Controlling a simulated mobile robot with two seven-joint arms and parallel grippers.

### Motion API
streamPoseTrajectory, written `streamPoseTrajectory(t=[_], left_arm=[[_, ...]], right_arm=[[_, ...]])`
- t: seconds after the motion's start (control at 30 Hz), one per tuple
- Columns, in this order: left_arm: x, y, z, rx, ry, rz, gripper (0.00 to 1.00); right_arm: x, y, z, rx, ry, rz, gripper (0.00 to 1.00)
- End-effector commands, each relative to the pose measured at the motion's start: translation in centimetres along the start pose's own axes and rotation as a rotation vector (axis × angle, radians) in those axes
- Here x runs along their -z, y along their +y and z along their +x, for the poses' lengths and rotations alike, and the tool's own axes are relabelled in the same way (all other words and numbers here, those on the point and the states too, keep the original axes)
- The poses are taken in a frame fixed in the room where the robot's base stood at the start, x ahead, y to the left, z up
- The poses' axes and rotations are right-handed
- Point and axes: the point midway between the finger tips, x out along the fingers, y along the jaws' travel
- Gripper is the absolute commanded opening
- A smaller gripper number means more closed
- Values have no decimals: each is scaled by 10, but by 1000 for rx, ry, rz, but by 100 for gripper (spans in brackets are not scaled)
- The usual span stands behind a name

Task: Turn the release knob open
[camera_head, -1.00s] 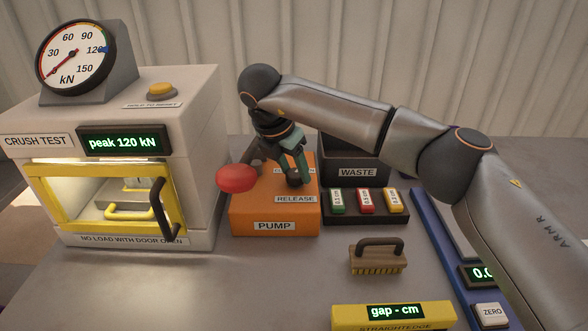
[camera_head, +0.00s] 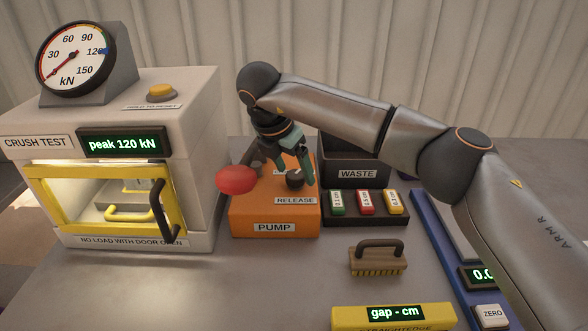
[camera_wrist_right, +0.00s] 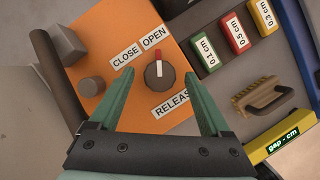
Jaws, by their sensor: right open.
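The release knob (camera_head: 295,180) is a dark round dial on top of the orange pump box (camera_head: 245,216). In the right wrist view the knob (camera_wrist_right: 159,75) has a red and white pointer; its red end points toward the OPEN label (camera_wrist_right: 153,37), with the CLOSE label (camera_wrist_right: 125,55) to its left. My right gripper (camera_head: 297,174) is over the box at the knob. In the wrist view its green fingers (camera_wrist_right: 159,70) are spread, one on each side of the knob, with visible gaps. It holds nothing. My left gripper is out of view.
A red-ended pump lever (camera_head: 236,180) juts out left of the knob. The crush test press (camera_head: 190,120) stands left, its yellow-framed door (camera_head: 45,215) in front. A waste bin (camera_head: 354,172), block tray (camera_head: 365,217) and brush (camera_head: 378,259) are right of the box.

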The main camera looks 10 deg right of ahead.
Motion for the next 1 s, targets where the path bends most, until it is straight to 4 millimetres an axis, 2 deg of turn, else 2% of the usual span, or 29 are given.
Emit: streamPoseTrajectory(t=[0.4,0.5,0.7,1.0], left_arm=[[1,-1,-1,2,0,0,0],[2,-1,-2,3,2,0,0],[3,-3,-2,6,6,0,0],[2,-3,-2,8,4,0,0]], right_arm=[[0,1,-86,-4,-2,1,81],[0,0,-102,-2,-3,0,81],[0,0,-118,0,-1,1,81],[0,0,-120,0,-1,1,81]])
